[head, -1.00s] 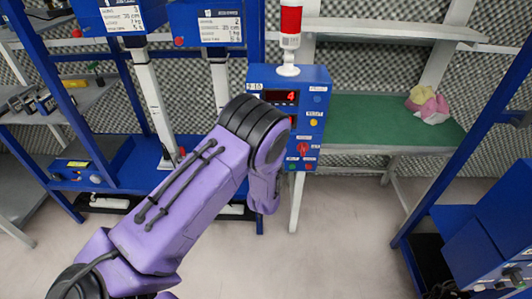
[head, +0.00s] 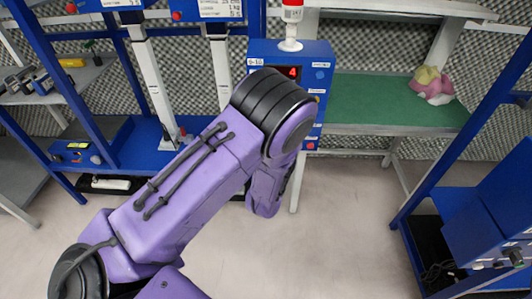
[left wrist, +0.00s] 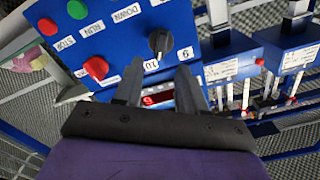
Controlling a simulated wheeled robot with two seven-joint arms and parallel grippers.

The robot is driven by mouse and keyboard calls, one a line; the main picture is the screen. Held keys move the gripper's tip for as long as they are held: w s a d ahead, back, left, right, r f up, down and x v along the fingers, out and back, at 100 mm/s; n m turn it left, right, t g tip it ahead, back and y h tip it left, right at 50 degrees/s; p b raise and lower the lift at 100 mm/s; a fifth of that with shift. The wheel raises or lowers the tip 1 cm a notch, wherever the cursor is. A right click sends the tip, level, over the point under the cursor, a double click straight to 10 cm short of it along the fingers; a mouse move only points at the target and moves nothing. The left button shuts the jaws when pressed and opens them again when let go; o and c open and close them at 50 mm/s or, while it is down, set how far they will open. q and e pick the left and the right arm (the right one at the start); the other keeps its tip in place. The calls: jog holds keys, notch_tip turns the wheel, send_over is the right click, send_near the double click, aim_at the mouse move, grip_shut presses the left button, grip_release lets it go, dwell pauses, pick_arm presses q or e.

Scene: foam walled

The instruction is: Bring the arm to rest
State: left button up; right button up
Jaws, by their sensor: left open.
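My left arm (head: 190,190), purple with black joints, reaches up from the lower left in the head view and bends down at a black-ringed joint. Its gripper is hidden there. In the left wrist view my left gripper (left wrist: 160,88) has two dark fingers spread apart with nothing between them. A blue panel (left wrist: 120,50) with a black knob and red and green buttons lies beyond the fingers, and a red display shows in the gap. I cannot tell whether a finger touches it. My right gripper is in neither view.
A blue control box (head: 320,52) with a red-topped lamp (head: 291,14) stands behind the arm, which partly covers it. A green-topped bench (head: 390,105) holds a crumpled cloth (head: 432,87). Blue units (head: 495,215) stand at right. The grey floor (head: 330,240) is clear in front.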

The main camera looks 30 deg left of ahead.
pick_arm(q)
jog(key=v, duration=0.3)
jog(key=shift+s, duration=0.1)
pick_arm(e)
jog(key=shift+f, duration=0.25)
pick_arm(q)
jog(key=s+f+n+g+h, duration=0.4)
jog(key=s+f+g, duration=0.2)
jog(key=s+f, duration=0.6)
jog(key=s+f+n+g+h, duration=0.1)
jog(key=s+f+g, duration=0.2)
jog(key=s, duration=0.6)
jog(key=s+d+f+n+g, duration=0.1)
jog(key=s+f+g, duration=0.2)
jog(key=s+f, duration=0.5)
jog(key=shift+s+n+h, duration=0.4)
jog(key=shift+s, duration=0.05)
jog(key=shift+f, duration=0.1)
